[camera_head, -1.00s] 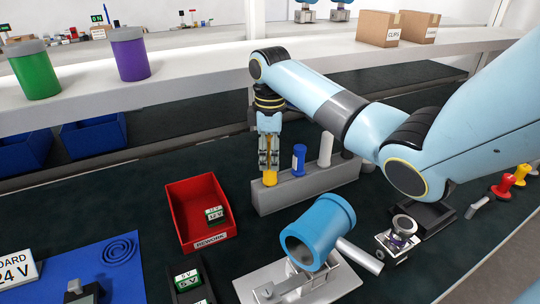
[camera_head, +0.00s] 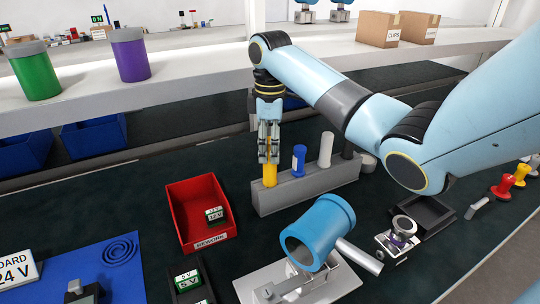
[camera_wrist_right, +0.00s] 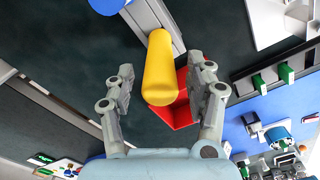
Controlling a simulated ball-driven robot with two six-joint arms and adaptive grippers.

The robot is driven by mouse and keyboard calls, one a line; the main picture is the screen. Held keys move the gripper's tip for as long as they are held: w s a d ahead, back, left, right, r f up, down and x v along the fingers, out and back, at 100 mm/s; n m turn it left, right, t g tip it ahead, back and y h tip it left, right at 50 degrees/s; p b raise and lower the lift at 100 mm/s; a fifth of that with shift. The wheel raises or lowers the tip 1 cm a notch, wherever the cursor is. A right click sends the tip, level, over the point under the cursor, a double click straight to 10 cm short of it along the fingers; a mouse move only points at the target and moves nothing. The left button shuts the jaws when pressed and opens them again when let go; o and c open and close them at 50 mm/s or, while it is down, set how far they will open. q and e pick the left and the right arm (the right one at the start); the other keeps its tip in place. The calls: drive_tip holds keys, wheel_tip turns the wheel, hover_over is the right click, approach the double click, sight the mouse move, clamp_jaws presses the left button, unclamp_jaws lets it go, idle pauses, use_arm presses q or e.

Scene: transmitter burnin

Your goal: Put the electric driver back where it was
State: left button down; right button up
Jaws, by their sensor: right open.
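A yellow cylindrical tool (camera_head: 270,174) stands upright at the left end of a grey rack (camera_head: 305,192); I cannot tell from its look alone whether it is the electric driver. My right gripper (camera_head: 269,158) is just above it, pointing down. In the right wrist view the yellow tool (camera_wrist_right: 160,70) lies between the spread fingers of my right gripper (camera_wrist_right: 165,85), with a gap on both sides. The gripper is open and holds nothing. The tool's lower end is hidden in the rack. My left gripper is not in view.
The rack also holds a blue tool (camera_head: 299,160) and a white one (camera_head: 325,150) close by. A red bin (camera_head: 180,220) stands left of the rack. A teal cylinder (camera_head: 318,230) on a fixture is in front. A shelf (camera_head: 200,80) runs behind.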

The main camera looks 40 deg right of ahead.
wheel_tip(320, 180, up, 7)
drive_tip(key=shift+f, duration=0.2)
drive_tip(key=shift+r+p, duration=0.6)
drive_tip(key=shift+r, duration=0.15)
drive_tip(key=shift+r+p, duration=0.6)
drive_tip(key=shift+f, duration=0.15)
